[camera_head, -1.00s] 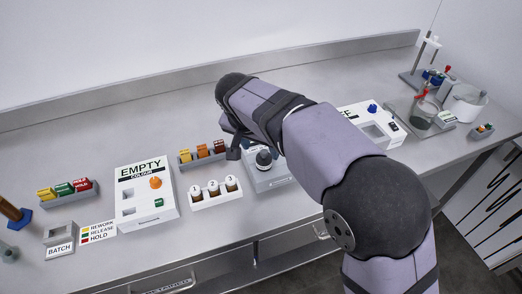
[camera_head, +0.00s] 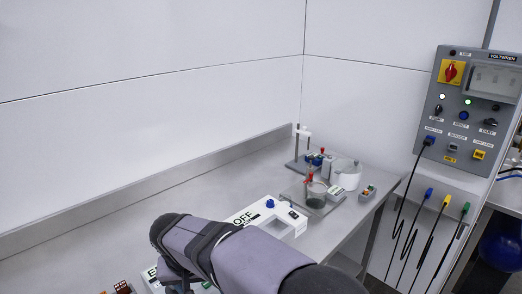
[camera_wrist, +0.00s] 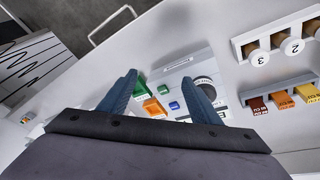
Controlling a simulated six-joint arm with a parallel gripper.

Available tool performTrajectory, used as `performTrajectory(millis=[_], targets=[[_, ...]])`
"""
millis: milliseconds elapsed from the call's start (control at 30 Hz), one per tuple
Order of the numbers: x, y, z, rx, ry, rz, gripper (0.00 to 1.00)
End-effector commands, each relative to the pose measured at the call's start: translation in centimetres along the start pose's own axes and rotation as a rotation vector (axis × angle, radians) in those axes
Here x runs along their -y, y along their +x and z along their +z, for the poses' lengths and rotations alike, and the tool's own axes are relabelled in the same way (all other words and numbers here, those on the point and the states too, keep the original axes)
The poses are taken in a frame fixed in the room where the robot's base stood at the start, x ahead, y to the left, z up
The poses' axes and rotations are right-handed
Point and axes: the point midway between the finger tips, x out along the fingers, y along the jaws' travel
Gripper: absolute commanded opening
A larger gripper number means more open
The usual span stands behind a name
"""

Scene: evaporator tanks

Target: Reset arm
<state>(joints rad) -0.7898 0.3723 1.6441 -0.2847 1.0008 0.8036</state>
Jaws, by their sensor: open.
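My gripper (camera_wrist: 158,88) shows in the wrist view as two blue-grey fingers, apart, with nothing clearly held between them. Beyond the fingers is a grey device (camera_wrist: 187,70) with a black knob (camera_wrist: 205,88) and a small blue button (camera_wrist: 174,105). A green block (camera_wrist: 139,88) and an orange block (camera_wrist: 154,107) show between the fingers; I cannot tell their exact distance from them. In the head view my arm reaches over the bench from the bottom, and the gripper is mostly cut off or hidden.
The wrist view shows a white numbered vial rack (camera_wrist: 272,46) and a tray of coloured blocks (camera_wrist: 283,99). The head view shows a white OFF box (camera_head: 283,220), a beaker (camera_head: 316,195), a stand (camera_head: 297,148) and a control panel (camera_head: 462,130) with hanging cables. The back-left bench is clear.

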Motion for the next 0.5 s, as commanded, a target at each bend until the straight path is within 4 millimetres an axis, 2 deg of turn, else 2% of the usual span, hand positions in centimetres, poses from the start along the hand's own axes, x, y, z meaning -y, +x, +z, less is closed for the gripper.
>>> performTrajectory(millis=[33,167,300,400,500], targets=[[-2.8,0.3,0.2,0.023,0.012,0.007,0.58],[-9.8,1.5,2.1,0.089,0.026,0.008,0.58],[-17.0,2.5,6.2,0.159,0.051,-0.008,0.58],[-20.9,3.0,9.9,0.2,0.072,-0.027,0.58],[-23.5,3.4,13.3,0.227,0.091,-0.047,0.58]])
